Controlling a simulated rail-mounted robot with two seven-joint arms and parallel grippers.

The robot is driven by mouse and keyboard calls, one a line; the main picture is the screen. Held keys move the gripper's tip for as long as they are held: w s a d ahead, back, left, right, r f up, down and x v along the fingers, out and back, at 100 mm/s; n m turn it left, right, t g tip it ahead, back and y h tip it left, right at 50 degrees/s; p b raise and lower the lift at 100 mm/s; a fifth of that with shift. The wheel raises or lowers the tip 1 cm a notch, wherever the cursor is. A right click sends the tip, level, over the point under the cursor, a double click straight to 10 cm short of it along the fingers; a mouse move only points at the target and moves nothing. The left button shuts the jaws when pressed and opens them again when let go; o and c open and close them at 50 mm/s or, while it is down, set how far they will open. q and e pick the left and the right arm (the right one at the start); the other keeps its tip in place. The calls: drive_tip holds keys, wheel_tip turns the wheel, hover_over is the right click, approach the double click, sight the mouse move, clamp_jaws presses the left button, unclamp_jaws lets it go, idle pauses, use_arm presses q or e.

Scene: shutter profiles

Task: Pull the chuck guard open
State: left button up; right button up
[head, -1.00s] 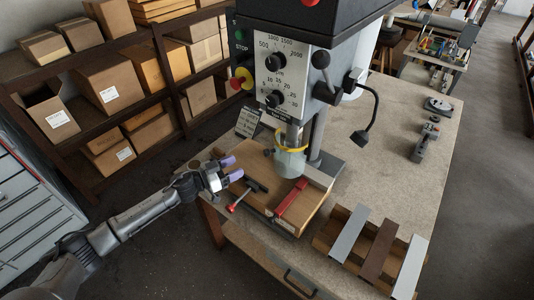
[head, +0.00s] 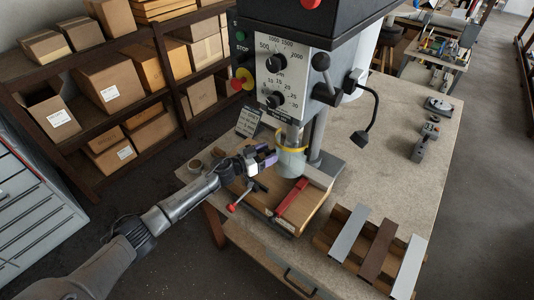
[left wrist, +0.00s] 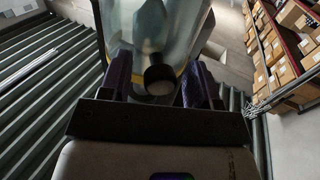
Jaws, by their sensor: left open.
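The chuck guard (head: 291,162) is a clear, pale cup with a yellow ring at its top, hanging around the chuck under the drill press head. My left gripper (head: 270,154), with purple fingers, is at the guard's left side and open. In the left wrist view the clear guard (left wrist: 185,28) fills the space ahead. A dark round knob (left wrist: 160,76) on it sits between my two open fingers. I cannot tell whether the fingers touch it. My right gripper is not in view.
A wooden board with a red clamp bar (head: 291,201) lies on the press table below the guard. A red-tipped lever (head: 233,207) is beneath my left arm. Three profiles, including a brown one (head: 379,249), lie at front right. Cardboard boxes (head: 107,84) fill the shelf behind.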

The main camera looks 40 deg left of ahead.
use_arm(q)
drive_tip(key=shift+w, duration=0.1)
drive_tip(key=shift+c, duration=0.3)
clamp_jaws()
